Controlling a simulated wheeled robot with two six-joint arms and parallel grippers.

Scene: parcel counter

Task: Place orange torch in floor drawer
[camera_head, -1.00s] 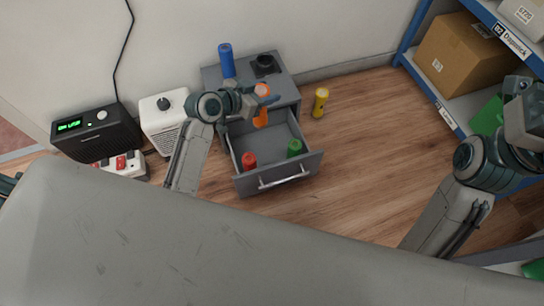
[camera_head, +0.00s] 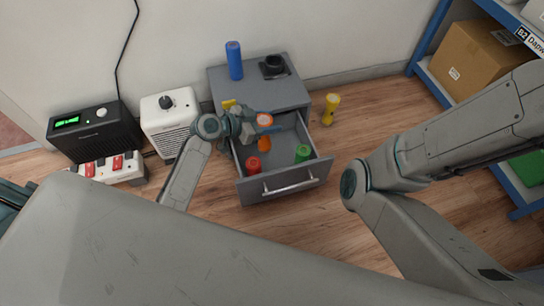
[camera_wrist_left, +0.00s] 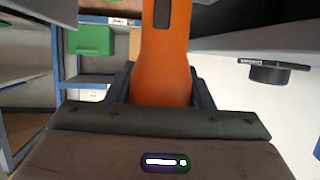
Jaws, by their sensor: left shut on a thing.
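The orange torch (camera_head: 265,143) is held roughly upright by my left gripper (camera_head: 263,126); its round orange head shows at the top. The left wrist view shows the torch (camera_wrist_left: 162,70) between the shut fingers (camera_wrist_left: 160,90). The grey floor drawer (camera_head: 285,180) is pulled open below its cabinet. The torch is over the open drawer; its lower end overlaps the interior in the picture, and I cannot tell whether it touches the bottom. A red torch (camera_head: 253,164) and a green torch (camera_head: 302,153) stand inside near the front. My right gripper is outside the picture.
A blue torch (camera_head: 234,60) and a dark round object (camera_head: 273,66) are on the cabinet top (camera_head: 256,93). A yellow torch (camera_head: 330,108) stands on the floor to the right. A white heater (camera_head: 168,122) and black box (camera_head: 95,134) are left. Shelving (camera_head: 425,72) stands right.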

